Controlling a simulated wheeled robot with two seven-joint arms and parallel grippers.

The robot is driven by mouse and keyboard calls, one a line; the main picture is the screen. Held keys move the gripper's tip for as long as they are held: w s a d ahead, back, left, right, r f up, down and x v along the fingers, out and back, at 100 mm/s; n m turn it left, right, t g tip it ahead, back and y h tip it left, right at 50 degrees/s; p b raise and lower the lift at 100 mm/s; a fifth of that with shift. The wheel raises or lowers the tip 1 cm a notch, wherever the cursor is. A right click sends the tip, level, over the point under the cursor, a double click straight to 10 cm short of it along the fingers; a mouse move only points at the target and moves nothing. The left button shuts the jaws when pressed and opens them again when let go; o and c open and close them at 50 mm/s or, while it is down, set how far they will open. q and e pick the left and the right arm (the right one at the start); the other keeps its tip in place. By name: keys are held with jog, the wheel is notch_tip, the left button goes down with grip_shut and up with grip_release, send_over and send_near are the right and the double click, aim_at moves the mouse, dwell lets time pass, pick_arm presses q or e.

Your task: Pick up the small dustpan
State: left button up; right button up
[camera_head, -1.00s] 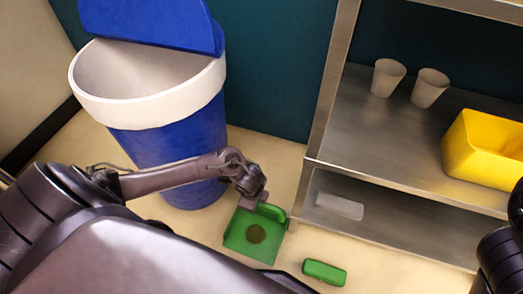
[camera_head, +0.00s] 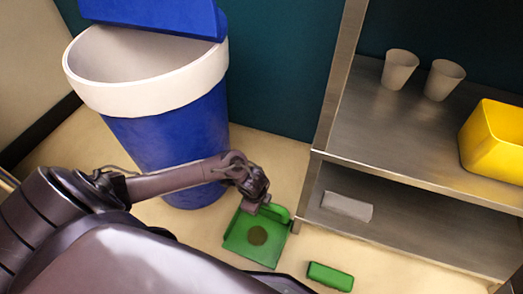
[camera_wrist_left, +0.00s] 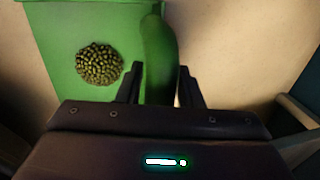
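The small green dustpan (camera_head: 238,246) lies on the floor in front of the blue bin, with a round pile of beans (camera_head: 257,235) on it. In the left wrist view its green handle (camera_wrist_left: 160,50) runs between the two fingers of my left gripper (camera_wrist_left: 160,75). A thin strip of floor shows between the handle and the right-hand finger, so the gripper looks open around the handle. In the head view my left gripper (camera_head: 256,206) is at the dustpan's back edge, and its fingers are mostly hidden. My right gripper is out of view.
A blue bin (camera_head: 170,130) with a white rim stands behind my left arm. A metal shelf (camera_head: 400,140) on the right holds two cups (camera_head: 400,69) (camera_head: 444,79), a yellow container (camera_head: 497,140) and a pale block (camera_head: 347,206). A green block-like object (camera_head: 330,276) lies on the floor.

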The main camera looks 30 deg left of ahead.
pick_arm(q)
grip_shut()
